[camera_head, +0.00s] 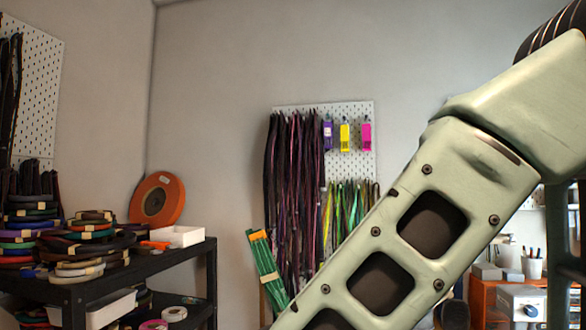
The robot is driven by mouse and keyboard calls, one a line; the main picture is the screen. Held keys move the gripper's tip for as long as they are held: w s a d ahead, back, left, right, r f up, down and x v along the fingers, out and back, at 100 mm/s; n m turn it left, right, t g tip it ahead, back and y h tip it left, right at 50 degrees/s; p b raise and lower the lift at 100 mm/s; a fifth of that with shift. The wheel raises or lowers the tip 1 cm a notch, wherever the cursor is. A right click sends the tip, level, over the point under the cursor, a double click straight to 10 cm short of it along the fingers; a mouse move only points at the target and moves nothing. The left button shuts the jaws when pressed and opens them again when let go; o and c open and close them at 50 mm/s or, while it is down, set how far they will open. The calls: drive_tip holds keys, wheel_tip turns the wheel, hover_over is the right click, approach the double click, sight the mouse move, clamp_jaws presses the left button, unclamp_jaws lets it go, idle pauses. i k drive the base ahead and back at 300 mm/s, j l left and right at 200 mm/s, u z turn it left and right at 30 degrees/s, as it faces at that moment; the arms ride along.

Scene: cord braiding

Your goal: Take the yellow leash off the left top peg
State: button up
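A white pegboard (358,168) hangs on the back wall. Along its top right hang three small packaged items: a purple one (328,133), a yellow one (345,136) and a pink one (366,135). Long dark and purple cords (292,190) hang over its left side. Thin yellow and green cords (338,208) hang lower down, partly behind my arm. I cannot tell which of the yellow things is the leash, and the peg at the top left is covered by the dark cords. My arm crosses the right half; my gripper is out of view.
A black shelf table (150,262) at left holds stacks of coiled cords (85,240), a white open box (178,236) and an orange spool (157,200). A green bundle (268,268) leans below the pegboard. An orange cabinet (490,300) stands at lower right.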

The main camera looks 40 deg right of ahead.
sight(344, 128)
drive_tip(key=i+z, duration=0.1)
drive_tip(key=z, duration=1.35)
drive_tip(key=i+j+z, duration=0.25)
drive_tip(key=z, duration=0.2)
drive_tip(key=i+j+z, duration=0.55)
drive_tip(key=j+z, duration=0.3)
drive_tip(key=i+j+z, duration=0.15)
drive_tip(key=j+z, duration=0.25)
